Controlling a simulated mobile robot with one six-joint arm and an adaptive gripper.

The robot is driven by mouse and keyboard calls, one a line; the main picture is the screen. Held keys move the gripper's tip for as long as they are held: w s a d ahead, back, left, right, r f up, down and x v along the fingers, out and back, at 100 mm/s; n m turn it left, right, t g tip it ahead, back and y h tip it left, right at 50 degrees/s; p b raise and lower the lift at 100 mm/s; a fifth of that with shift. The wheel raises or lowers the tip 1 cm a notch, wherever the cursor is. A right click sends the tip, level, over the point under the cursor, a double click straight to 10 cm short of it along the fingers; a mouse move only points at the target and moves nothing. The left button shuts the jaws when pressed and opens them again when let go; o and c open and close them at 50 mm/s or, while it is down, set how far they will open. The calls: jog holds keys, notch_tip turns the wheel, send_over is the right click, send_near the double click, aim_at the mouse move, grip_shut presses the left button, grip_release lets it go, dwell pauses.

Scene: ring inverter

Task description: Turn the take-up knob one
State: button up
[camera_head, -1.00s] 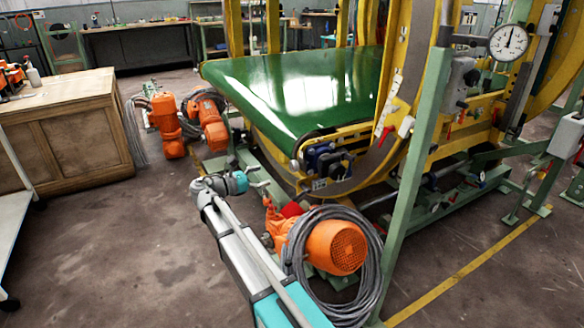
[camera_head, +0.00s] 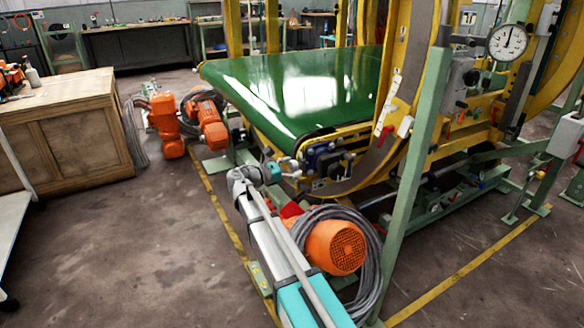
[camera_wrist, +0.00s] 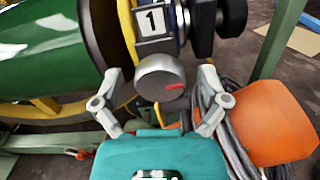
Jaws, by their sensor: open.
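The take-up knob (camera_wrist: 160,78) is a round grey knob with a red mark, seen in the wrist view just below a white plate with the number 1 (camera_wrist: 151,20). My gripper (camera_wrist: 161,74) is open, with one finger to the left of the knob and the other to the right. Gaps show between the fingers and the knob, and I cannot tell its exact depth between them. In the head view, my gripper (camera_head: 284,168) is at the near end of the green belt, and the knob is too small to make out there.
The green belt (camera_head: 300,90) and its yellow frame (camera_head: 352,133) lie beyond the gripper. A dark blue fitting (camera_head: 325,160) is just right of it. An orange motor (camera_head: 335,247) with coiled cable and a green post (camera_head: 415,180) stand near my arm.

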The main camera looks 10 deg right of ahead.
jog(key=shift+c, duration=0.2)
jog(key=c, duration=1.1)
jog(key=shift+m, duration=0.4)
jog(key=m, duration=0.5)
jog(key=shift+m, duration=0.3)
jog(key=m, duration=1.1)
jog(key=shift+m, duration=0.3)
jog(key=m, duration=0.5)
jog(key=shift+m, duration=0.4)
jog(key=shift+f, duration=0.1)
